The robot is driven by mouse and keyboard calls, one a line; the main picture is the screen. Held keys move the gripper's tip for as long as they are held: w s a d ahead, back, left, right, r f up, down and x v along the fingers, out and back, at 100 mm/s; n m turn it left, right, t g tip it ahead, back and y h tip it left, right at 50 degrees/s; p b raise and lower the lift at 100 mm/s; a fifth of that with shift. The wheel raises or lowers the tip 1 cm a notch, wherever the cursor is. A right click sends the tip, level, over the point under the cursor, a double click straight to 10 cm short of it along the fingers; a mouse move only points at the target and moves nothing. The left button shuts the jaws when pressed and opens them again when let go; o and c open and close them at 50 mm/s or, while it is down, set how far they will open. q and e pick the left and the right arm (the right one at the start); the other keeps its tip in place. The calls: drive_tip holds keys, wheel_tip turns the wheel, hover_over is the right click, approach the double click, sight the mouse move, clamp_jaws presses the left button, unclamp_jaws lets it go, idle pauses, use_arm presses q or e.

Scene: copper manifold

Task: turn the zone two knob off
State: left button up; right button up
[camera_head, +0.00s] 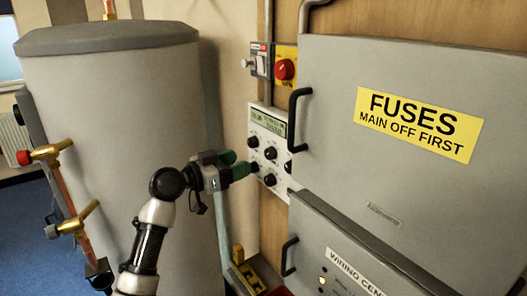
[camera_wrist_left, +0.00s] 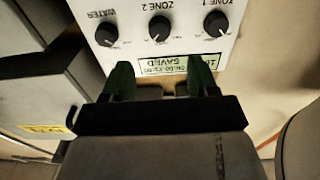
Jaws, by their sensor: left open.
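The zone two knob (camera_wrist_left: 158,27) is a black round knob on a white control panel, under its ZONE 2 label, which appears upside down in the left wrist view. In the head view the panel (camera_head: 259,111) has several black knobs; the labels are too small to read there. The middle upper knob (camera_head: 270,153) matches its place below the display. My left gripper (camera_head: 237,164) is open, with its green fingertips close to the panel's left side. In the left wrist view the open fingers (camera_wrist_left: 162,78) point toward the panel, apart from the knob. My right gripper is not in view.
The zone 1 knob (camera_wrist_left: 215,23) and water knob (camera_wrist_left: 106,35) flank it. A grey FUSES cabinet (camera_head: 340,95) with a black handle stands right of the panel. A large grey cylinder (camera_head: 110,110) with brass valves stands left. A red knob (camera_head: 284,69) sits above.

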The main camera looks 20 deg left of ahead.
sight(267, 154)
use_arm(q)
drive_tip(key=p+x, duration=0.3)
drive_tip(key=x, duration=0.4)
drive_tip(key=shift+w+d+r, duration=0.1)
drive_tip(key=shift+w+d, duration=0.1)
drive_tip(key=shift+d, duration=0.05)
drive_tip(key=shift+w+d, duration=0.2)
drive_tip(key=shift+w, duration=0.2)
drive_tip(key=c, duration=0.9)
